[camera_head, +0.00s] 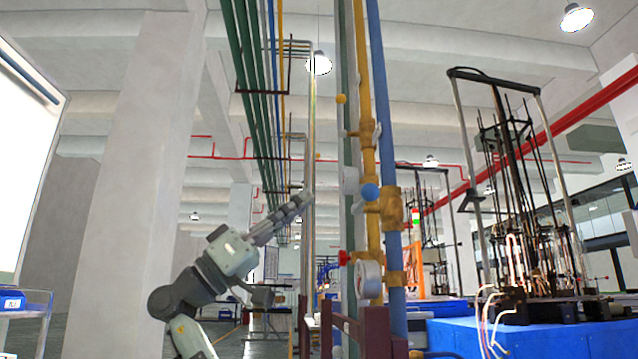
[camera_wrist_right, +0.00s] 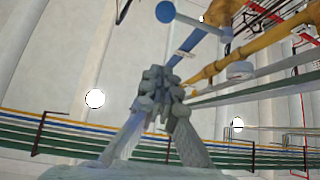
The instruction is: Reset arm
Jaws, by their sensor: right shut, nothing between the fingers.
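My right arm rises from the bottom of the head view, left of the pipes. My right gripper (camera_head: 301,199) points up and to the right, with its fingers together and nothing in them. In the right wrist view the two fingers of the gripper (camera_wrist_right: 162,92) meet at their tips and are empty. In the head view the fingertips look close to a thin grey vertical pipe, but I cannot tell whether they touch it. My left gripper is in neither view.
A blue pipe (camera_head: 388,140) and a yellow pipe (camera_head: 367,90) stand right of the gripper. They carry a blue ball knob (camera_head: 370,191), a red handle (camera_head: 344,258) and a gauge (camera_head: 368,279). A rod-framed machine (camera_head: 520,220) stands on a blue base (camera_head: 455,337). A pillar (camera_head: 135,170) is left.

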